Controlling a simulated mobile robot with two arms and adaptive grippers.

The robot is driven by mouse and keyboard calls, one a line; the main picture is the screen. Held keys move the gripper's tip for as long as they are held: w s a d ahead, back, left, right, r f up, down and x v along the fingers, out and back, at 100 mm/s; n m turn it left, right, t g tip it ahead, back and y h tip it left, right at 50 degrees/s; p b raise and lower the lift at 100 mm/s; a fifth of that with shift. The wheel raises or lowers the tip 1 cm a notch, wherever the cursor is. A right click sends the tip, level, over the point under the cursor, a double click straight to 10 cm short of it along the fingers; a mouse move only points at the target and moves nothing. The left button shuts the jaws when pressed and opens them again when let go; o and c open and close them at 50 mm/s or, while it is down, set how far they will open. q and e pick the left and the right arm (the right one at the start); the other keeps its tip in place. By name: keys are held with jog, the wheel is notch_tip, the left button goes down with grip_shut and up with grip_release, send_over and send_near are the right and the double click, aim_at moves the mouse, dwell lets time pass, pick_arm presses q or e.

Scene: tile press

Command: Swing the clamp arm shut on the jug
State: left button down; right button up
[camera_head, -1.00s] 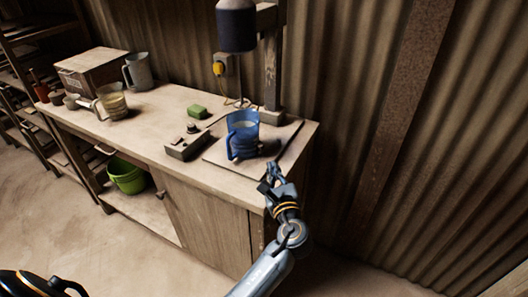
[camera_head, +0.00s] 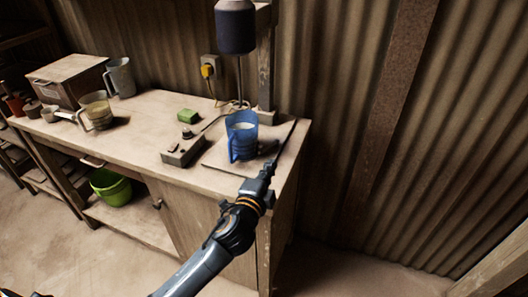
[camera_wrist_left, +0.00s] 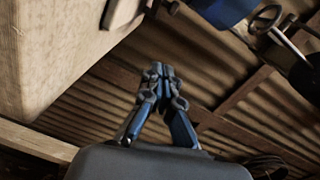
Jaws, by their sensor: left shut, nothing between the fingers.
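The blue jug (camera_head: 242,136) stands upright on a flat board (camera_head: 215,155) at the right end of the workbench, with pale contents showing inside. A thin dark bar (camera_head: 285,143), which looks like the clamp arm, runs along the board's right side, apart from the jug. My left gripper (camera_head: 269,168) is at the bar's near end, in front and to the right of the jug; whether it touches the bar is unclear. In the left wrist view its fingers (camera_wrist_left: 161,72) are together and empty. A blue body, probably the jug (camera_wrist_left: 225,10), shows at that view's top. My right gripper is out of view.
A dark cylinder (camera_head: 236,28) hangs above the jug on a post (camera_head: 265,75). Corrugated wall (camera_head: 400,140) is behind.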

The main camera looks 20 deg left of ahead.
aim_at(264, 165)
pick_arm(q)
jog(key=w, duration=0.5)
jog(key=shift+w+f, duration=0.1)
jog(key=shift+w, duration=0.3)
jog(key=a, duration=0.2)
jog(key=a+f, duration=0.1)
jog(key=shift+w+a+p, duration=0.1)
jog(key=shift+w+p, duration=0.3)
jog(key=shift+a, duration=0.3)
jog(key=shift+w, duration=0.1)
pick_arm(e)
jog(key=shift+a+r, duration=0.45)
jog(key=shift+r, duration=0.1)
pick_arm(q)
jog(key=shift+a, duration=0.15)
